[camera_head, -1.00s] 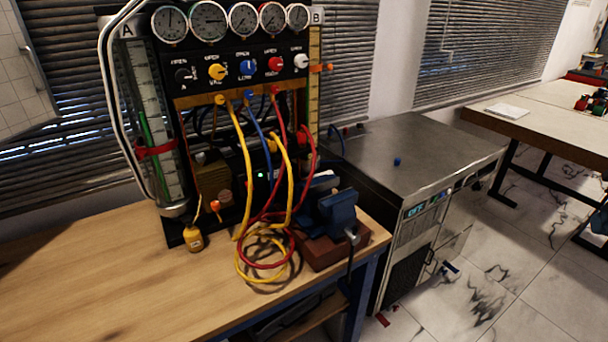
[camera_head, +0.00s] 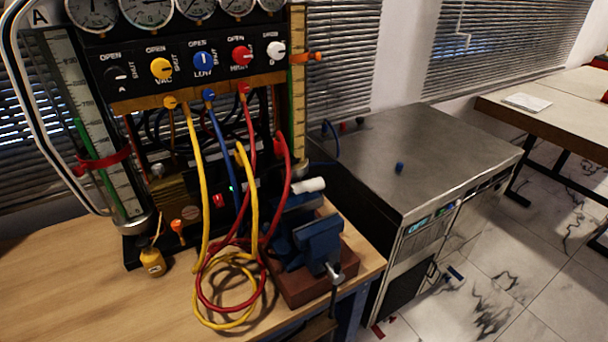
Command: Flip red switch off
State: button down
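The gauge rig (camera_head: 128,95) stands on the wooden bench at the left of the head view. A small red switch (camera_head: 218,200) shows low on the rig, behind the yellow and blue hoses and beside a small green light (camera_head: 232,187). It is too small to tell its position. A larger red knob (camera_head: 241,57) sits in the row of valve knobs on the black panel. My gripper is not in view.
Yellow hose (camera_head: 199,190), blue hose (camera_head: 222,145) and red hose (camera_head: 284,170) hang in front of the rig. A blue vise (camera_head: 318,240) stands on the bench's right. A small yellow bottle (camera_head: 152,262) stands at left. A metal cabinet (camera_head: 440,150) adjoins the bench; floor at right looks open.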

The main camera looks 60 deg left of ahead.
aim_at(218, 200)
jog(key=u, duration=0.05)
jog(key=k, duration=2.1)
jog(key=u, duration=1.3)
jog(key=i, duration=1)
jog(key=z, duration=0.05)
